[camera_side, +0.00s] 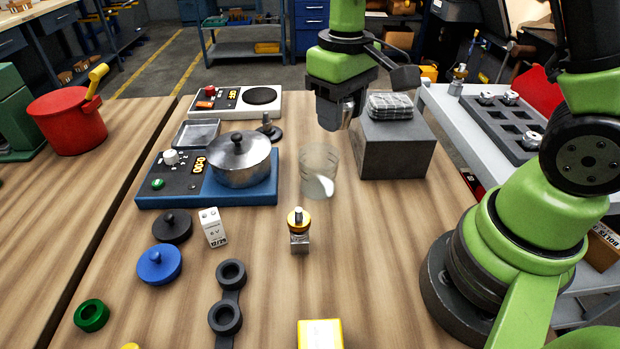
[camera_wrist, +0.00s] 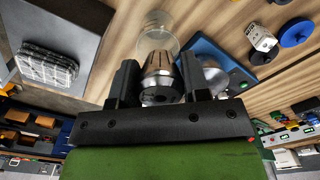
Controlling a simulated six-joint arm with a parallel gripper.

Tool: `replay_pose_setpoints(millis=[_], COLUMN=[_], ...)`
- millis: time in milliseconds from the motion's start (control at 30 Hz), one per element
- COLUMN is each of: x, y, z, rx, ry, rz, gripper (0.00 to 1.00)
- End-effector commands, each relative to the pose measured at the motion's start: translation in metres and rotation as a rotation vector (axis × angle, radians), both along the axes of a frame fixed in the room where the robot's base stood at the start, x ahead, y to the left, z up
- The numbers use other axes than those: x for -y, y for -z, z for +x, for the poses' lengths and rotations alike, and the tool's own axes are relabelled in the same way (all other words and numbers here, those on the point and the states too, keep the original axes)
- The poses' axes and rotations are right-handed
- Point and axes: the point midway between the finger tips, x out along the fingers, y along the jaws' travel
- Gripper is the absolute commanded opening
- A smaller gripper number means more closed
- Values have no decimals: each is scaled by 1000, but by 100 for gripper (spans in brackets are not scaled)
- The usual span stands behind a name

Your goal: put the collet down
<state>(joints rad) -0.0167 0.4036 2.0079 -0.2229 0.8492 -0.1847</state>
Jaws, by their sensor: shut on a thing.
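The collet (camera_wrist: 158,75) is a slotted metal piece with a coppery tint, held between the two black fingers of my gripper (camera_wrist: 153,85) in the wrist view. In the side view my gripper (camera_side: 341,108) is above the table, between the glass beaker (camera_side: 318,172) and the grey block (camera_side: 398,150). The collet (camera_side: 335,114) hangs below its fingers there, clear of the tabletop. My gripper is shut on the collet. The far side of the collet is hidden.
The beaker stands close by on the wooden table (camera_side: 370,250). A folded cloth (camera_side: 390,106) lies on the grey block. A blue hotplate (camera_side: 190,195) with a lidded pot (camera_side: 240,165) is to the left. A grey tray (camera_side: 495,125) with similar metal pieces stands at right.

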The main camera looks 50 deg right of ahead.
Motion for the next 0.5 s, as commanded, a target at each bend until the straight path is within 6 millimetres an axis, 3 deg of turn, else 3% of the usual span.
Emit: replay_pose_setpoints(millis=[300, 500], x=[-66, -95], y=[49, 73], z=[31, 37], rx=[-5, -2], ry=[238, 349], rz=[-2, -1], gripper=[15, 15])
